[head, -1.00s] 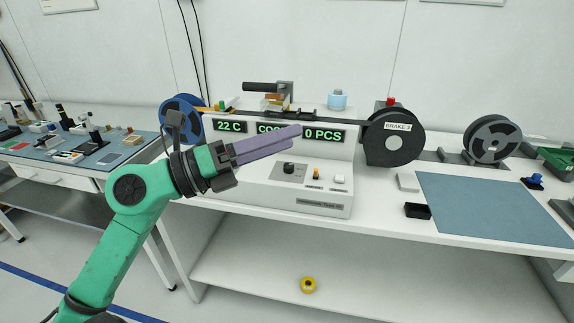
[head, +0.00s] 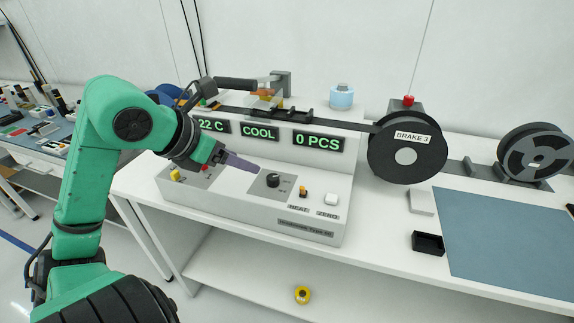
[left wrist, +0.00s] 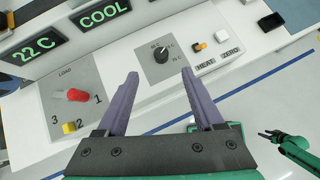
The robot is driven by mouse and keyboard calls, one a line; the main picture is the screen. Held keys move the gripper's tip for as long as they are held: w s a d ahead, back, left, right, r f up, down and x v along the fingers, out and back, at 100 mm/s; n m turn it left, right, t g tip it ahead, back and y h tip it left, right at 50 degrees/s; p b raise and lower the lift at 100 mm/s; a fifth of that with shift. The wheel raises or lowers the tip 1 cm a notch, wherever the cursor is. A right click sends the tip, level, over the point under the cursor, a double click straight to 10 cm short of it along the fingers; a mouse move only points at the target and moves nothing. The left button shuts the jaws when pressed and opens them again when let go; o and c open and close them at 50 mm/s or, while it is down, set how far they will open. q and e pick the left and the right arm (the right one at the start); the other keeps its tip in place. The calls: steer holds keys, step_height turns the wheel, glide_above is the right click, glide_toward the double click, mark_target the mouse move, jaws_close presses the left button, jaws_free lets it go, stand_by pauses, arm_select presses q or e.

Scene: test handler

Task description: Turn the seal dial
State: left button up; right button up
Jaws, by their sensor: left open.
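The black dial (head: 272,181) with a pale pointer mark sits on a grey square on the sloped front of the white machine. It also shows in the left wrist view (left wrist: 161,54), with small markings around it too small to read surely. My left gripper (head: 257,171) is just left of the dial in the head view. In the left wrist view its two purple fingers (left wrist: 159,74) are apart and empty, pointing towards the dial, which lies beyond their tips. I see no contact. My right gripper (left wrist: 267,137) seems to show small at the right of the wrist view.
An orange-topped HEAT switch (head: 303,191) and a white ZERO button (head: 331,199) are right of the dial. A red LOAD knob (left wrist: 77,95) and a yellow knob (left wrist: 69,128) are left. Displays read 22 C, COOL (head: 259,132) and 0 PCS. A black reel (head: 407,153) stands right.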

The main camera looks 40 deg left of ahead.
arm_select(q)
glide_toward(272, 177)
steer(key=shift+p+x, duration=0.45)
steer(key=shift+x, duration=0.45)
steer(key=x, duration=0.6)
steer(key=shift+w+p, duration=0.1)
steer(key=shift+p, duration=0.3)
steer(key=shift+w+f, duration=0.2)
steer(key=shift+f, duration=0.2)
arm_select(e)
steer(key=s+r, duration=0.1)
steer(key=s, duration=0.1)
steer(key=shift+s+d+r, duration=0.15)
steer(key=shift+s+r, duration=0.2)
steer(key=shift+s, duration=0.05)
arm_select(q)
jaws_close()
arm_select(e)
steer(key=shift+s, duration=0.2)
